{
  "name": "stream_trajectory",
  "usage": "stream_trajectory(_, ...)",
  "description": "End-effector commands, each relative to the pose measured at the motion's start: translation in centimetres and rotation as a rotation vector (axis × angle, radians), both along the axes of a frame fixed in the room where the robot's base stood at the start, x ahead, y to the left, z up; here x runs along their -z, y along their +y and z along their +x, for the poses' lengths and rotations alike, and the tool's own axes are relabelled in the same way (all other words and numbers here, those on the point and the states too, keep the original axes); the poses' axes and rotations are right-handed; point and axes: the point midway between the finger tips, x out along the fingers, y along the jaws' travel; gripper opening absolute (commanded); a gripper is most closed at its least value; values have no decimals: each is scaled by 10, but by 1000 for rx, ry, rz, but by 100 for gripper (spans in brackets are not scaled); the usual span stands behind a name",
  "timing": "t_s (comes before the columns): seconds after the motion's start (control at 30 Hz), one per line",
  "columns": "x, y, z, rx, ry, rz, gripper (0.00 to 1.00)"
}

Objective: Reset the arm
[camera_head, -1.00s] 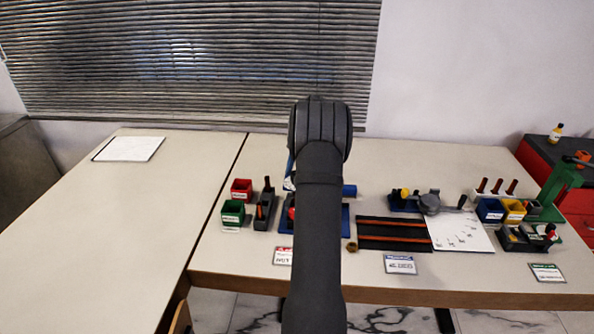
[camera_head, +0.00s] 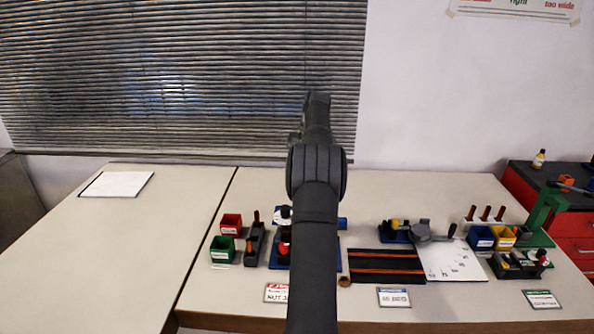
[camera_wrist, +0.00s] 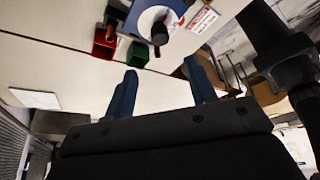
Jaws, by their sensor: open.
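My gripper (camera_wrist: 163,90) shows in the wrist view with two blue fingers apart and nothing between them. In the head view my dark arm rises up the middle of the picture, with its end above the table in front of the blinds. The gripper's fingers cannot be made out there. The arm hides part of a blue fixture with a red and a white knob. In the wrist view this blue fixture (camera_wrist: 181,6) shows at the top, well away from the fingers.
A red bin (camera_head: 231,223) and a green bin (camera_head: 223,249) stand left of my arm. A black mat with orange strips (camera_head: 387,266), a white sheet (camera_head: 450,262) and a green stand (camera_head: 545,215) lie to the right. The left table (camera_head: 100,250) is mostly clear.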

Motion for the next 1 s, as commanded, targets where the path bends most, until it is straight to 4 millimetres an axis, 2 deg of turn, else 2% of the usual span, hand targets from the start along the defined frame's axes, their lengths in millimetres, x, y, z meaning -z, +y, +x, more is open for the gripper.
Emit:
stream_trajectory(0.3,1,0,0,0,0,0,51)
stream_trajectory(0.47,9,3,-3,0,2,1,51)
stream_trajectory(0.63,29,9,-10,-2,3,0,51)
stream_trajectory(1.0,91,27,-28,-1,3,0,51)
